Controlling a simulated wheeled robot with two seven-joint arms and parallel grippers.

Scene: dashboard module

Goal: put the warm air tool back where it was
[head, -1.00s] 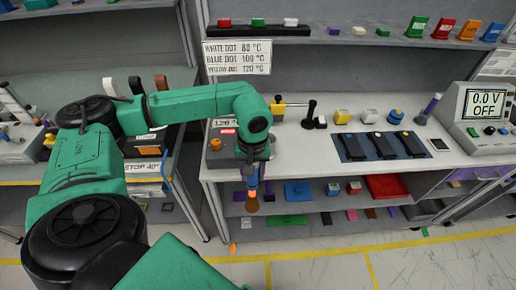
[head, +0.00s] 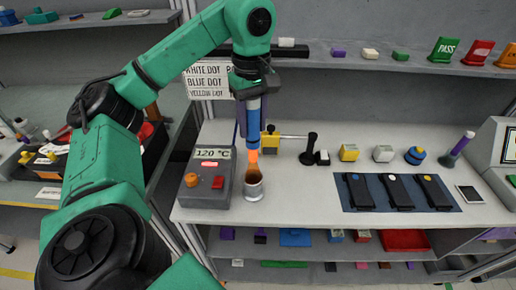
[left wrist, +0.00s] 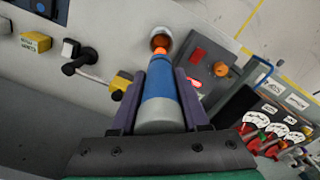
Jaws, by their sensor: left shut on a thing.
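The warm air tool (head: 253,122) has a grey and blue body and a glowing orange tip. My left gripper (head: 248,100) is shut on it and holds it upright, tip down. In the head view the tip is just above the round metal cup (head: 253,190), which is brown inside, beside the grey heater station (head: 207,186). Whether the tip is over the cup's middle I cannot tell. In the left wrist view the purple fingers (left wrist: 158,95) clasp the tool (left wrist: 160,92), with its tip pointing toward the cup (left wrist: 160,40). My right gripper is not in view.
The station's display reads 120 °C, with an orange knob and red button. A yellow block with a rod (head: 270,139) and a black stand (head: 309,148) stand close behind and right. A blue mat (head: 350,203) with black devices lies further right.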

